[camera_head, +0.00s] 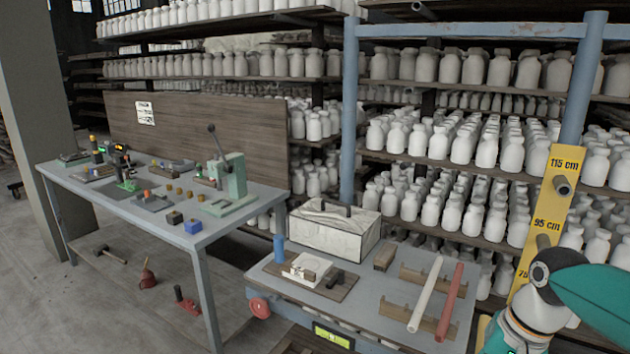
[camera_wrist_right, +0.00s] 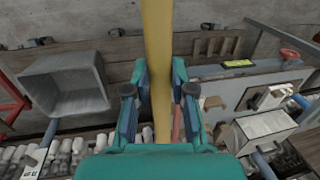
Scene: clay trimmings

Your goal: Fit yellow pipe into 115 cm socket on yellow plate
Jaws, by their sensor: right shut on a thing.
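The yellow plate (camera_head: 545,210) stands upright at the right, on the blue rack. It has labels 115 cm at the top, 95 cm below, and a partly hidden lower one. The 115 cm socket (camera_head: 562,185) is a dark round tube end and looks empty. In the right wrist view my right gripper (camera_wrist_right: 159,90) is shut on the yellow pipe (camera_wrist_right: 157,40), which runs lengthwise between its fingers and past the top edge. My left gripper is not in view.
A grey cart (camera_head: 382,285) holds a white pipe (camera_head: 425,295) and a red pipe (camera_head: 450,302) on wooden rests, plus a white box (camera_head: 333,232). A workbench (camera_head: 130,215) stands left. Shelves of white bottles (camera_head: 465,140) fill the back. A grey bin (camera_wrist_right: 65,85) shows in the wrist view.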

